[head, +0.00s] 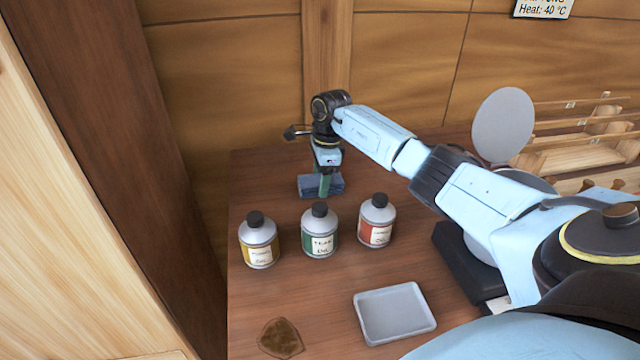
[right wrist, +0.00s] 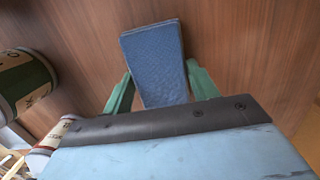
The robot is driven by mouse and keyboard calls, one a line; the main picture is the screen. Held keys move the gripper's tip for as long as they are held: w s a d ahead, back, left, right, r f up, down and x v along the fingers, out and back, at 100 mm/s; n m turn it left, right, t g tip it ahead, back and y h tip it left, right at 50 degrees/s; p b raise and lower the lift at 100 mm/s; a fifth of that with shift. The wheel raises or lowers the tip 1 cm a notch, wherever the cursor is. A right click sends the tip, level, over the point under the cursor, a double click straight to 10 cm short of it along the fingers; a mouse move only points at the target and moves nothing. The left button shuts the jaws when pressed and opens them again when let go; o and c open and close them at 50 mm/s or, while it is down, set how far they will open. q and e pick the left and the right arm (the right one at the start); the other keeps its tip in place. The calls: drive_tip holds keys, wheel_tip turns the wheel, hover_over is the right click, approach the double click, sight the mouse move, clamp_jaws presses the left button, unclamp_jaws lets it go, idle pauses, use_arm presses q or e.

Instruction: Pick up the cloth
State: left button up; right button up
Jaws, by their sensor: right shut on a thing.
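The blue folded cloth (head: 337,184) is at the back of the wooden table, behind the row of bottles. It also shows in the right wrist view (right wrist: 155,62), between the two green fingers. My right gripper (head: 325,184) points down at it and is shut on it. I cannot tell whether the cloth touches the table or is slightly above it. My left gripper is not in view.
Three capped bottles stand in front of the cloth: yellow-label (head: 259,243), green-label (head: 320,232) and red-label (head: 377,222). A grey tray (head: 394,338) and a brown patch (head: 280,338) lie nearer. A wooden rack (head: 580,150) is at right.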

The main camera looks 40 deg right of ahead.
drive_tip(key=shift+r, duration=0.15)
wheel_tip(320, 180, up, 10)
drive_tip(key=shift+p, duration=0.45)
